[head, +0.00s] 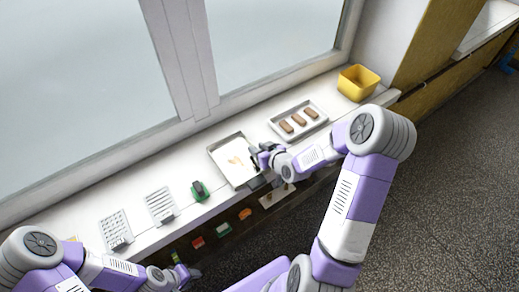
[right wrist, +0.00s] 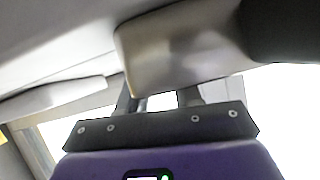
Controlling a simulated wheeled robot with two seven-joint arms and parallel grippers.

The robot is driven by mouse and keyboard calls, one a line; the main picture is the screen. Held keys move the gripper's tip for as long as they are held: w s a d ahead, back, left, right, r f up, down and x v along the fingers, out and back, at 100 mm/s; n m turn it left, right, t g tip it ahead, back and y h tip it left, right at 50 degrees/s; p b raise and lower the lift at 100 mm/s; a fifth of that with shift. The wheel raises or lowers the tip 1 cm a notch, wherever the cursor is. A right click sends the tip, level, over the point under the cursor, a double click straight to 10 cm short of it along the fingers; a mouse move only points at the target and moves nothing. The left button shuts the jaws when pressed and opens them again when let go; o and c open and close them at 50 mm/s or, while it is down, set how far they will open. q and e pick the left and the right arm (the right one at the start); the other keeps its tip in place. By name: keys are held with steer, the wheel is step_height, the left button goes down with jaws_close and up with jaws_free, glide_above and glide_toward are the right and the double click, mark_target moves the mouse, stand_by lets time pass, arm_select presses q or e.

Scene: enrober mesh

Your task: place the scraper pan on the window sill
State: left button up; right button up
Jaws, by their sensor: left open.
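A shallow pale pan with an orange smear inside, which I take for the scraper pan (head: 226,146), lies on the window sill (head: 140,240) in the middle of the head view. My right gripper (head: 258,162) is at the pan's right edge; its fingertips are partly hidden there. In the right wrist view, the fingers (right wrist: 162,98) reach up under a blurred metallic surface (right wrist: 175,50); whether they clasp it cannot be told. My left gripper (head: 188,272) is open, low at the left, below the sill's front edge and away from the pan.
A tray (head: 278,133) with brown bars and a yellow bin (head: 358,83) stand to the right. Two white mesh racks (head: 115,229) (head: 160,204) and a green-black item (head: 199,190) are to the left. Small coloured items (head: 223,229) sit lower, below the sill. The window is behind.

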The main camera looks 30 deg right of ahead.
steer(key=shift+r, duration=0.15)
steer(key=shift+s+d+r+p, duration=0.1)
steer(key=shift+s+r+p, duration=0.15)
steer(key=shift+s+p, duration=0.1)
steer(key=p+v, duration=0.4)
steer(key=v, duration=0.4)
steer(key=shift+s+r, duration=0.25)
steer(key=shift+r, duration=0.1)
steer(key=shift+f+p+v, duration=0.25)
steer(key=shift+p+v, duration=0.95)
steer(key=shift+p, duration=3.8)
steer(key=shift+s, duration=0.1)
